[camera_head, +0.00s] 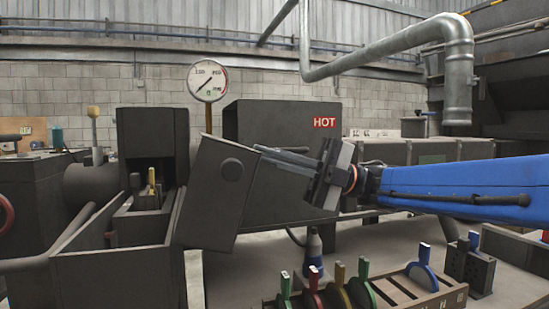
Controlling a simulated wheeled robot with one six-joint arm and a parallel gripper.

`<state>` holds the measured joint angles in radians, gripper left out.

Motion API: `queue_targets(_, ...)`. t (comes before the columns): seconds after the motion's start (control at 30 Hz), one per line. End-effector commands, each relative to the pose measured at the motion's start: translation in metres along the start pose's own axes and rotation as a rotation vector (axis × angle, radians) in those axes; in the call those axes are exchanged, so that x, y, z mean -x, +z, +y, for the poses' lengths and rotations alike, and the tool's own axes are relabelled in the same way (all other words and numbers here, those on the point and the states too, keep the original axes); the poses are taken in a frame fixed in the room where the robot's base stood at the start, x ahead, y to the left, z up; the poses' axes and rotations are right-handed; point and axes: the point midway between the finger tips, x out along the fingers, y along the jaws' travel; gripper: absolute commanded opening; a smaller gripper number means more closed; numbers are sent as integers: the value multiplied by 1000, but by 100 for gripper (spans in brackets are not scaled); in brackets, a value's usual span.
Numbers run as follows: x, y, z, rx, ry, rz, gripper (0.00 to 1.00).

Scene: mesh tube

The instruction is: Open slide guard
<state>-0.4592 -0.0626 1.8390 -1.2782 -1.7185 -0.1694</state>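A dark grey box-like panel (213,195) with a round boss (232,169) on its face stands tilted in the middle. It looks like the slide guard, but I cannot be sure. Left of it is an open dark trough (115,278) with a small yellow-brass lever (152,182) behind it. My gripper (263,152) comes in from the right on my blue arm, its long fingers pointing left at the panel's upper right edge. The fingers look close together. I cannot tell whether they touch the panel or how far apart they are.
A dark housing marked HOT (277,124) stands behind my gripper. A pressure gauge (208,80) rises above the panel. A rack of coloured discs (395,285) and a spray bottle (313,252) are on the bench at lower right. A bent metal pipe (400,42) hangs above.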

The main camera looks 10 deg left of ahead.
Motion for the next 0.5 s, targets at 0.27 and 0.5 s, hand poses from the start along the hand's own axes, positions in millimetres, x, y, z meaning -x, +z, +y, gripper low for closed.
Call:
queue_targets(0.27, -10, -1, 8, 3, -59, 5, 0)
queue_targets(0.5, -35, -1, 23, 2, -113, 3, 0)
